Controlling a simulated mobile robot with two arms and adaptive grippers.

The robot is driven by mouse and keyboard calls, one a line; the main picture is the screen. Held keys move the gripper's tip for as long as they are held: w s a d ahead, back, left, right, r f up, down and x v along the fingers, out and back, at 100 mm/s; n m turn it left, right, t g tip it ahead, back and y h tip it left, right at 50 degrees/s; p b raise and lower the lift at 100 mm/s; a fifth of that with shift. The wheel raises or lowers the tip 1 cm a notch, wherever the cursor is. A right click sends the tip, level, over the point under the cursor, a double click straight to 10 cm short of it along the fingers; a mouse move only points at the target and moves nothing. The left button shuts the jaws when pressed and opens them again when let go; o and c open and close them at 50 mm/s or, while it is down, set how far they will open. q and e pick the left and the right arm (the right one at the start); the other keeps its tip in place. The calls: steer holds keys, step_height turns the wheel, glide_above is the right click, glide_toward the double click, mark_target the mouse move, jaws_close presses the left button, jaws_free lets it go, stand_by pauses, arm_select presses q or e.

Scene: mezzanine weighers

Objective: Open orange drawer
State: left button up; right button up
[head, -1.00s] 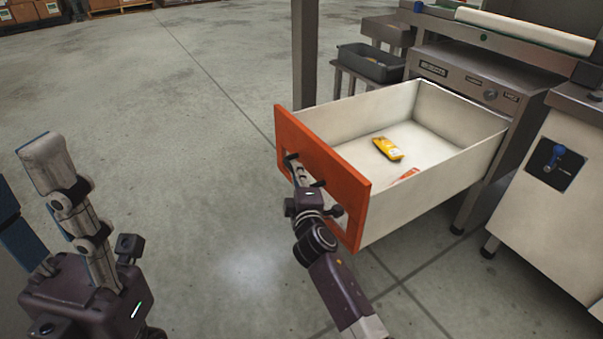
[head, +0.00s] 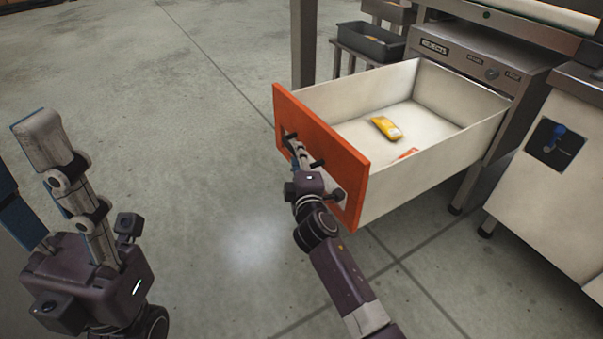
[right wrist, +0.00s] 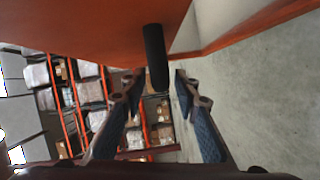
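The orange-fronted drawer (head: 345,185) stands far out from the metal cabinet marked REJECTS (head: 470,75). Its pale inside holds a yellow packet (head: 386,128) and a partly hidden red-orange packet (head: 408,154). My right gripper (head: 299,150) is at the drawer front, by its dark handle. In the right wrist view the handle's black bar (right wrist: 156,58) lies between the spread fingertips of this gripper (right wrist: 157,80), with gaps on both sides. My left gripper (head: 22,155) is at the far left, empty, with its fingers apart, away from the drawer.
The concrete floor (head: 190,110) left of the drawer is clear.

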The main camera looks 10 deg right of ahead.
steer(key=s, duration=1)
steer(key=shift+s+a+r, duration=0.15)
steer(key=shift+a+r, duration=0.05)
steer(key=shift+r, duration=0.2)
